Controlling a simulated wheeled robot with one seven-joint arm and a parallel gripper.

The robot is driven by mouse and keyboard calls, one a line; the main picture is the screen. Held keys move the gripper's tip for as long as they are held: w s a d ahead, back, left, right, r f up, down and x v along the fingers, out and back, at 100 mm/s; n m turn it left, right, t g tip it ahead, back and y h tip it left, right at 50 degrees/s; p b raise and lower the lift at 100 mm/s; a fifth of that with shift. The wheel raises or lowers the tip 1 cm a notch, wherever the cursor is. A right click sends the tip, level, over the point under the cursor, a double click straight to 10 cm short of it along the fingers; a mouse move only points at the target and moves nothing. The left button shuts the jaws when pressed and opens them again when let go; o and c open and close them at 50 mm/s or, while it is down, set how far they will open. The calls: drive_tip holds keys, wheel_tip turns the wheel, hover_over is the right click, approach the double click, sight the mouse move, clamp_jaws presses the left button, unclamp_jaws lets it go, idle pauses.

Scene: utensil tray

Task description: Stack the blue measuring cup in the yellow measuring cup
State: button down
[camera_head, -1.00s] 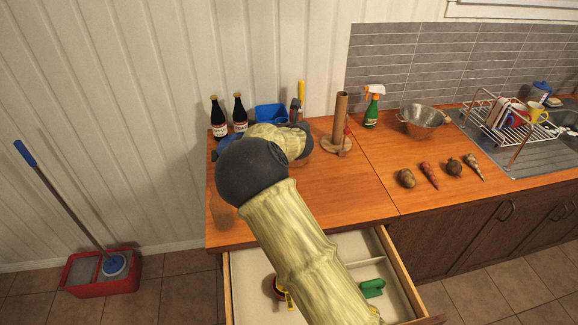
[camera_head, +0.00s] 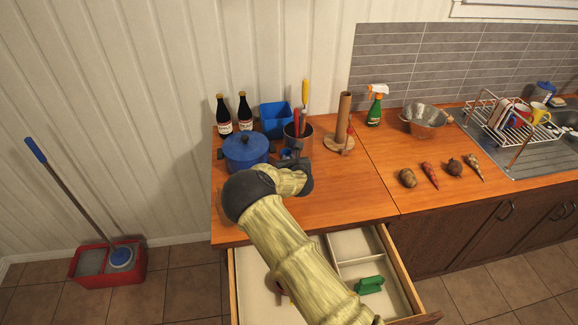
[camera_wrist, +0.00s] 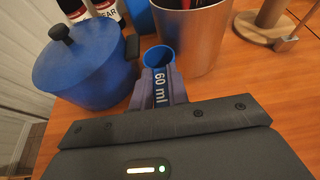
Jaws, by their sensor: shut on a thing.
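The blue measuring cup (camera_wrist: 158,58), marked 60 ml, is held between the fingers of my gripper (camera_wrist: 160,92) in the wrist view. Its round opening faces the camera and its handle lies between the jaws. In the head view my gripper (camera_head: 291,158) is over the counter, just in front of the steel pot, and a bit of the blue cup (camera_head: 286,153) shows. Whether the cup touches the counter I cannot tell. I cannot make out the yellow measuring cup in either current view; my arm hides part of the open drawer (camera_head: 252,270).
A blue lidded pot (camera_head: 245,150) stands left of my gripper. A steel pot (camera_head: 299,138) with utensils stands just behind it. A paper-roll stand (camera_head: 342,125) is to the right. The drawer holds a green object (camera_head: 369,285).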

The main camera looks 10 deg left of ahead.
drive_tip(key=shift+f, duration=0.15)
drive_tip(key=shift+f+p, duration=0.65)
drive_tip(key=shift+f, duration=1.4)
drive_tip(key=shift+f, duration=0.1)
drive_tip(key=c, duration=1.4)
unclamp_jaws()
drive_tip(key=shift+o, duration=0.2)
drive_tip(key=shift+s, duration=0.1)
drive_tip(key=b+v, duration=0.3)
drive_tip(key=v, duration=0.9)
